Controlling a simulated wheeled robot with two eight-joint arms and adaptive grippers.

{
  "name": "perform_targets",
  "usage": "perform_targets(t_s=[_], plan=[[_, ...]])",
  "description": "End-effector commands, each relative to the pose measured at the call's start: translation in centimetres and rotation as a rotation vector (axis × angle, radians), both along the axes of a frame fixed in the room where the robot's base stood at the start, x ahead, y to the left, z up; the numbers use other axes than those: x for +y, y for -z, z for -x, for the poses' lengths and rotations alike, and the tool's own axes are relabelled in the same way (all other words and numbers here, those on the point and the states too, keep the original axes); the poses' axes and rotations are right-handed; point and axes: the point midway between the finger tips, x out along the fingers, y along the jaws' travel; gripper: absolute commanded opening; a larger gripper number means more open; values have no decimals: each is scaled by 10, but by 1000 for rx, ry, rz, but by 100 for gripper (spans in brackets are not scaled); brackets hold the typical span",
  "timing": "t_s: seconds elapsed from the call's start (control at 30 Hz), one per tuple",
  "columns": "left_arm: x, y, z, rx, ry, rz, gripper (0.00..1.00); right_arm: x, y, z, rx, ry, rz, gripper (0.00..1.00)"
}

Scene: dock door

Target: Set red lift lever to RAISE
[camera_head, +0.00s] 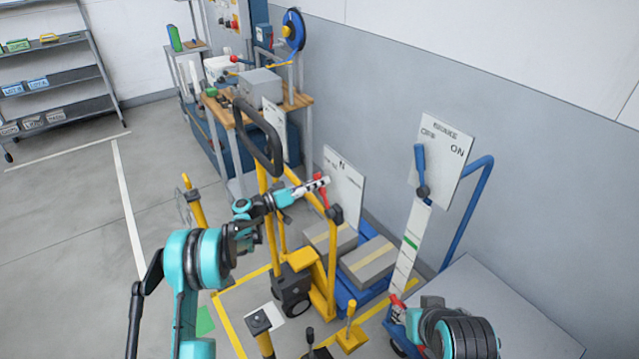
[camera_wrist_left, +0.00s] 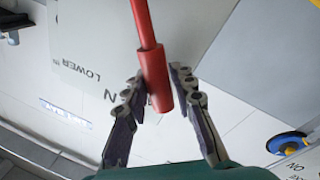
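The red lift lever (camera_head: 322,194) stands on a dark pivot at the yellow lift frame, in front of a white marked plate (camera_head: 347,181). It leans up and to the left in the head view. My left gripper (camera_head: 319,183) is at its upper end. In the left wrist view the lever's thick red handle (camera_wrist_left: 156,75) lies between my left gripper's two fingertips (camera_wrist_left: 158,88), which appear closed against its sides. The plate (camera_wrist_left: 85,35) there reads LOWER, with an N-like mark partly behind a finger. RAISE is not legible. My right gripper is not visible.
A blue lever (camera_head: 420,168) stands before an ON/OFF board (camera_head: 449,150) to the right. A black-handled yellow frame (camera_head: 262,135) rises just left of my left gripper. A workbench (camera_head: 297,101) stands behind. Open floor (camera_head: 70,230) lies to the left.

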Motion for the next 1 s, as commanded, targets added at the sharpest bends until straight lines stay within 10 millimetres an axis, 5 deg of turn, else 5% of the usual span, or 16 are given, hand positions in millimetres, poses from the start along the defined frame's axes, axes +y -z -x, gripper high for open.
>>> perform_targets(t_s=[0.47,1.0], plan=[[10,1,5,-2,-2,-1,43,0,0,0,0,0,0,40],[99,13,50,-2,-2,-1,43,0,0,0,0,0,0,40]])
